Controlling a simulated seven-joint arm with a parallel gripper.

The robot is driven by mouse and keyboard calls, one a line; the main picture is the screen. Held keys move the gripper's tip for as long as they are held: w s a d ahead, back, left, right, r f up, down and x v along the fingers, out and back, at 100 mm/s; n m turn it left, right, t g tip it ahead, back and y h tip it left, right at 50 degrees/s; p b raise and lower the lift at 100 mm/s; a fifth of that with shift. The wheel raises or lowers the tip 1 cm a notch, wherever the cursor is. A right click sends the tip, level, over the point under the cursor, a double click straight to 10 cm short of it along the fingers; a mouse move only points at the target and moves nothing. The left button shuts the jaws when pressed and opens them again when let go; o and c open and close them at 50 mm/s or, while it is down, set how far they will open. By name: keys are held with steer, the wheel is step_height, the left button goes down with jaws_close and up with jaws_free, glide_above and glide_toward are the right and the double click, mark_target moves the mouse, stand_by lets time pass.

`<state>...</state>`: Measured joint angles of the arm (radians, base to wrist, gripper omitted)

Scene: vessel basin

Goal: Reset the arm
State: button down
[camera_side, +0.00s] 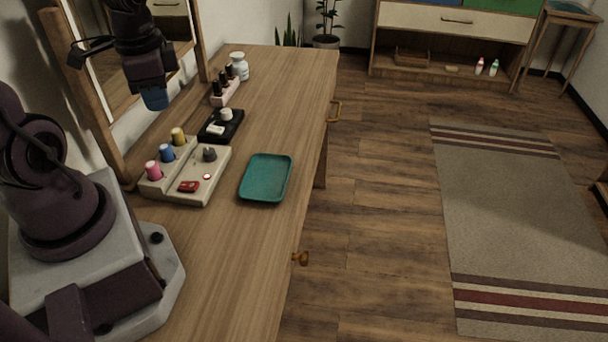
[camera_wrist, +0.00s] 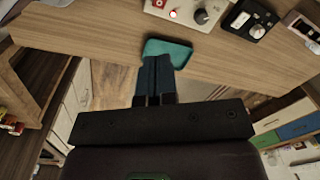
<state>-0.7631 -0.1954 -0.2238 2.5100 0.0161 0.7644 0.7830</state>
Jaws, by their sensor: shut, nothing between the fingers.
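My gripper (camera_side: 155,98) is raised above the back left part of the wooden table, near the mirror frame in the side view. Its blue fingers are shut with nothing between them. In the wrist view the closed fingers (camera_wrist: 155,78) point toward the table, and their tips overlap the view of the teal tray. The gripper touches none of the things on the table.
An empty teal tray (camera_side: 266,179) lies near the table's right edge. A beige control panel (camera_side: 212,183) with coloured knobs, a black box (camera_side: 234,132), a bottle rack (camera_side: 225,96) and a white vase (camera_side: 239,67) line the left side.

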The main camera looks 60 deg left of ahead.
steer(key=w+d+r+n+t+h, duration=0.1)
steer(key=d+r+t, duration=0.4)
steer(key=d+r, duration=0.6)
steer(key=shift+d+r+n, duration=0.3)
steer(key=shift+d+n, duration=0.05)
steer(key=shift+n, duration=0.55)
